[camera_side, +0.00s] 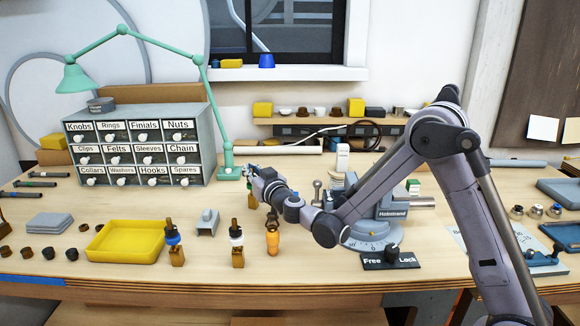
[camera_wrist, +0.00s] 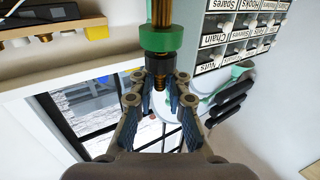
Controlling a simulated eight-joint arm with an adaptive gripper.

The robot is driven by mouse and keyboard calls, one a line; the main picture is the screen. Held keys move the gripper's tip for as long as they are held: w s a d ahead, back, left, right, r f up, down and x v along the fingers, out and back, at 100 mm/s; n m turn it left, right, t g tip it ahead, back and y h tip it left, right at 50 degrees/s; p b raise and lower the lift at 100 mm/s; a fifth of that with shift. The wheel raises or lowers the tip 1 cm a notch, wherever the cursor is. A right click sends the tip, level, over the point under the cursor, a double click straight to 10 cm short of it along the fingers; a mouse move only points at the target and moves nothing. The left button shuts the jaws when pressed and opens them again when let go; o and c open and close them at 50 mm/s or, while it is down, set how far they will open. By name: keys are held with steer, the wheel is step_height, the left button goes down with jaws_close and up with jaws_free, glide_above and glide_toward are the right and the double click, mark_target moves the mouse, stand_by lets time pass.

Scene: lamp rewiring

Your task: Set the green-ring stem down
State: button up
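The green-ring stem shows large in the wrist view, with a brass shaft, a green ring (camera_wrist: 161,40), a black collar and a threaded brass tip. My gripper (camera_wrist: 160,76) has its two fingertips closed in on the collar and tip. In the side view my gripper (camera_side: 251,172) is behind the white-ring stem, and the brass lower part of the green-ring stem (camera_side: 252,201) hangs below it. I cannot tell whether its bottom touches the bench. The blue-ring stem (camera_side: 173,241) and white-ring stem (camera_side: 236,242) stand upright in front.
A yellow tray (camera_side: 127,258) is at left and a small grey holder (camera_side: 208,221) lies between the stems. An orange-handled tool (camera_side: 272,238) stands close by at right. The drawer cabinet (camera_side: 138,150) and green lamp (camera_side: 229,170) are behind, left of my gripper.

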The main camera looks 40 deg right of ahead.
steer(key=shift+o, duration=0.9)
steer(key=shift+r, duration=0.2)
steer(key=v, duration=0.4)
steer(key=shift+s+a, duration=0.1)
steer(key=shift+s, duration=0.25)
step_height(320, 180, up, 7)
steer(key=shift+s, duration=0.15)
